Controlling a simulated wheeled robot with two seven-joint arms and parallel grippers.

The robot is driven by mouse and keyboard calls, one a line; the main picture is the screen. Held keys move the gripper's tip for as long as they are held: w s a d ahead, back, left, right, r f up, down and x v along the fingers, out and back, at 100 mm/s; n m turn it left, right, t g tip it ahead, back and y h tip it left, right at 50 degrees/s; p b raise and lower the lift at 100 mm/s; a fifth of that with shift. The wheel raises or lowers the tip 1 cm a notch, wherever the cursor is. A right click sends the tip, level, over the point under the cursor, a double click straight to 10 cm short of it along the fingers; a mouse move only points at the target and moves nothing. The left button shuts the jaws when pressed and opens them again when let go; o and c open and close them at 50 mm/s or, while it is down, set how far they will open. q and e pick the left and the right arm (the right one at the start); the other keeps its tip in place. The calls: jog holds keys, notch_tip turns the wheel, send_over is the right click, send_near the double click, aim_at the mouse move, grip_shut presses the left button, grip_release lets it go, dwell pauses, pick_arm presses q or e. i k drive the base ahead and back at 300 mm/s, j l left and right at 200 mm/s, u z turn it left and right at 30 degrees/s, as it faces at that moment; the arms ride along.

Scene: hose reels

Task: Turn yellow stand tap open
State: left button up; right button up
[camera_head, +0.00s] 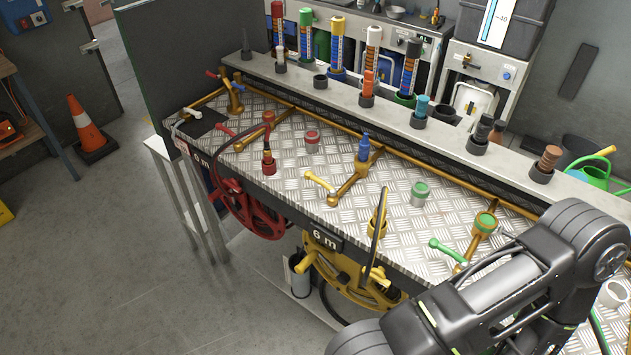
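The yellow-handled tap (319,182) is on the metal-plated bench top, left of centre. Its yellow lever points up and left from a brass body (333,199). A slanting brass pipe (349,183) runs from that body toward a blue nozzle (363,148). The yellow hose reel (345,272) hangs below the bench front, under a "6 m" label. One of my arms (500,285) crosses the lower right, well apart from the yellow tap. Neither gripper shows, and nothing touches the yellow lever.
A red lever tap (224,131) stands to the left, above a red reel (250,210). A green lever tap (446,250) is close to my arm. A ledge (330,97) with coloured nozzles runs behind. An orange cone (88,130) stands on the floor at left.

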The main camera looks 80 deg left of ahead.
aim_at(309, 175)
jog(key=u, duration=2.9)
